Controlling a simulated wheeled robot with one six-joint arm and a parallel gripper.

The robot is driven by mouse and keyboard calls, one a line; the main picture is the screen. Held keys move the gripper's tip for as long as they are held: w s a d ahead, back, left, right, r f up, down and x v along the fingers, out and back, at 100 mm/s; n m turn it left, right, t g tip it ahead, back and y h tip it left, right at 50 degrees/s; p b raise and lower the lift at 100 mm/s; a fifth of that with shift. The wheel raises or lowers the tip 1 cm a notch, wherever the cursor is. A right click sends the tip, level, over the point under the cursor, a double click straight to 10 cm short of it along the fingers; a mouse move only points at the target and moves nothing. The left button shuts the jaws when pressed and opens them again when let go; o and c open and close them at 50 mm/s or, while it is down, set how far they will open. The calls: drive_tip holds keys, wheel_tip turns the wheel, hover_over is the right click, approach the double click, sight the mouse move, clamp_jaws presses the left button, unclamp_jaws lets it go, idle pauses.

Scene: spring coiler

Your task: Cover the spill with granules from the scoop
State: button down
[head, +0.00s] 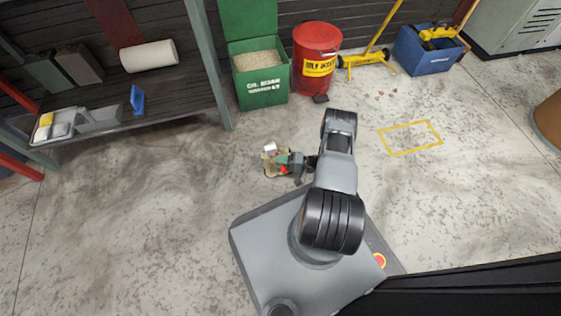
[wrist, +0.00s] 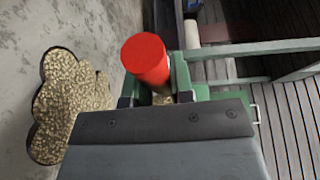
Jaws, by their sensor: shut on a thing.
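My gripper (head: 293,164) is shut on the scoop, whose round red handle (wrist: 148,62) stands up between the fingers in the wrist view. A red part of the scoop (head: 283,169) also shows beside the gripper in the head view. The gripper is low over the floor. Tan granules (wrist: 72,105) lie on the floor in a lobed patch beside the gripper. A dark rim of the spill (wrist: 36,135) shows around the patch's edge; the rest of the spill is under granules or hidden. In the head view the patch (head: 268,168) is partly behind the gripper.
An open green bin (head: 263,90) of granules and a red waste can (head: 313,75) stand at the back. A yellow broom-like tool (head: 375,58) and a blue crate (head: 428,58) are right of them. A shelf (head: 180,95) is at left. The floor around is mostly clear.

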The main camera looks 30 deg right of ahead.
drive_tip(key=shift+s+a, duration=0.15)
drive_tip(key=shift+a, duration=0.05)
drive_tip(key=shift+d, duration=0.2)
idle(1.9)
drive_tip(key=shift+w+r, duration=0.1)
drive_tip(key=shift+w, duration=0.1)
idle(1.2)
